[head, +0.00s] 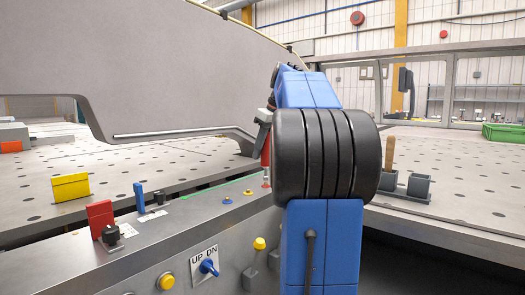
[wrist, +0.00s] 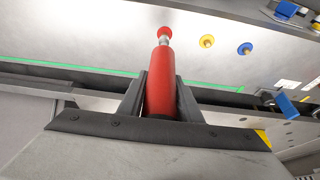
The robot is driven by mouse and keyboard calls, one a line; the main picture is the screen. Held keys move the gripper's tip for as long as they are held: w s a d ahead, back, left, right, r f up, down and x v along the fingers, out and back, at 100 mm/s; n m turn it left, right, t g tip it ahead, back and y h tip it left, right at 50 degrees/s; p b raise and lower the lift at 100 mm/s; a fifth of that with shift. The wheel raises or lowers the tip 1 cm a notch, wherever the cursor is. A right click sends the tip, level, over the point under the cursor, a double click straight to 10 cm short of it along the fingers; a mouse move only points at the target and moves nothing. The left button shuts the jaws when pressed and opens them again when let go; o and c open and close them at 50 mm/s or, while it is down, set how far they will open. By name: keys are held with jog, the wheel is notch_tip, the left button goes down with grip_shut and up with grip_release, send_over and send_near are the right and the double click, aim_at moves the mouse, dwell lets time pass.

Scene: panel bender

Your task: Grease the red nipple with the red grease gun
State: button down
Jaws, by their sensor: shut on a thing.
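The red grease gun (wrist: 161,85) is held between the two dark fingers of my gripper (wrist: 160,98), which is shut on it. Its silver nozzle points at the red nipple (wrist: 164,32) and overlaps its lower edge in the wrist view. I cannot tell whether they touch. In the head view the gun (head: 265,152) hangs about upright below my gripper (head: 263,128), partly hidden by my arm. The red nipple (head: 266,184) is just under it on the machine's front ledge.
A yellow nipple (wrist: 207,41) and a blue nipple (wrist: 244,48) sit in a row beside the red one. Red (head: 101,218), yellow (head: 70,187) and blue (head: 139,197) upright pieces stand to the left. The large grey panel (head: 190,60) rises behind.

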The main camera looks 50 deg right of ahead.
jog(key=shift+f, duration=0.5)
dwell(1.3)
jog(key=shift+r, duration=0.1)
jog(key=shift+r, duration=3.45)
jog(key=shift+f, duration=0.1)
jog(key=shift+f, duration=2.9)
jog(key=shift+f, duration=0.5)
jog(key=shift+r, duration=3.5)
